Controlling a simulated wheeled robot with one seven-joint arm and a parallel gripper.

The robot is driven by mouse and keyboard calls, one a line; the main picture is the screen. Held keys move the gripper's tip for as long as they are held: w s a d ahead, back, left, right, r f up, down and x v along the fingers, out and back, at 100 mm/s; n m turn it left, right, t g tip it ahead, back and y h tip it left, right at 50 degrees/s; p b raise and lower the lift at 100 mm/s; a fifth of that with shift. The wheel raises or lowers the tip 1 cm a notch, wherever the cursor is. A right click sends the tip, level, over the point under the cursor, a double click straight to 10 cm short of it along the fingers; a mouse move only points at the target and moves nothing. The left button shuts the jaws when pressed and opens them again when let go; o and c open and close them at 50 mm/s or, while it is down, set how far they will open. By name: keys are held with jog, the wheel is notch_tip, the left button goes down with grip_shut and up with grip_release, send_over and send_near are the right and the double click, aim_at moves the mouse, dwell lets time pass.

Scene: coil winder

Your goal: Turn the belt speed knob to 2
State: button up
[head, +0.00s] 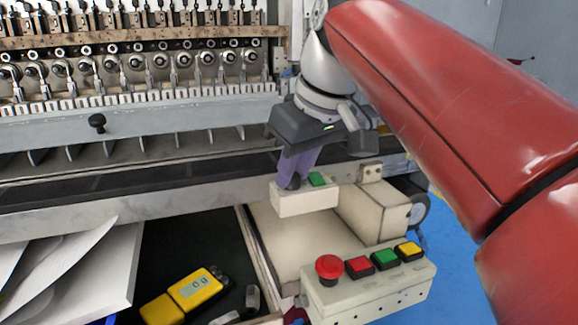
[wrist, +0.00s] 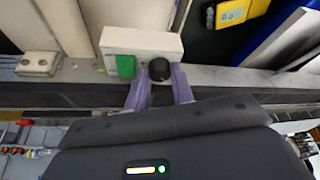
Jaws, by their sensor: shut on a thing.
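The belt speed knob (head: 294,182) is a small black round knob on a cream control box (head: 306,204), beside a green button (head: 317,179). In the wrist view the knob (wrist: 159,69) sits between the two purple fingers, next to the green button (wrist: 125,66). My gripper (head: 291,178) reaches down to the box from above and is shut on the knob; its fingers also show in the wrist view (wrist: 161,79). The fingers partly cover the knob in the head view. No scale marks or pointer can be read, so the knob's setting cannot be told.
A second box (head: 370,287) with a red mushroom button, red, green and yellow buttons stands in front, lower right. A yellow meter (head: 196,288) lies in a dark drawer. The dark belt (head: 130,186) runs behind. A black knob (head: 97,121) is on the machine front.

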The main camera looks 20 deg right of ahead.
jog(key=o, duration=0.7)
jog(key=shift+r, duration=0.1)
jog(key=v, duration=0.7)
jog(key=shift+s+r, duration=0.2)
jog(key=shift+r, duration=0.1)
